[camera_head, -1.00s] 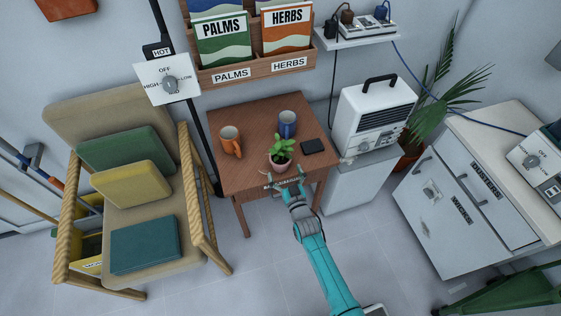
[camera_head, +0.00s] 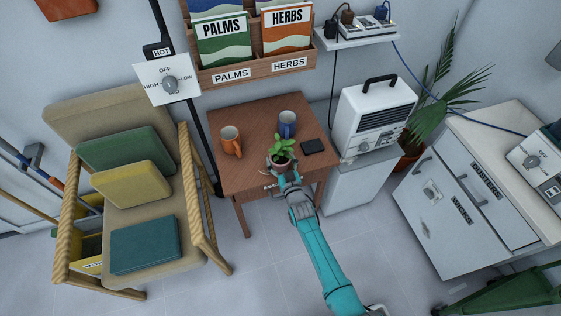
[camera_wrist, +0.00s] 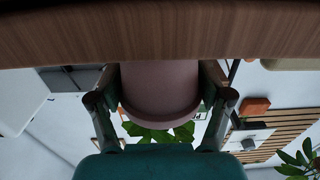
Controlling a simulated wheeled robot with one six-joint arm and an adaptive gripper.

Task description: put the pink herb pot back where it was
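The pink herb pot (camera_wrist: 160,90) fills the middle of the wrist view, its green herb leaves (camera_wrist: 160,132) showing below it. In the head view the herb plant (camera_head: 282,148) is near the front edge of the small wooden table (camera_head: 240,181), and my gripper mostly hides the pot. My gripper (camera_head: 282,162) reaches in from the front, one finger on each side of the pot. In the wrist view the fingers lie close along both its sides. Whether they press on it cannot be told. The pot appears upright, and I see no gap showing it lifted.
A white heater (camera_head: 372,115) is to the right. A cushioned chair (camera_head: 130,180) is to the left. The table's left front is bare.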

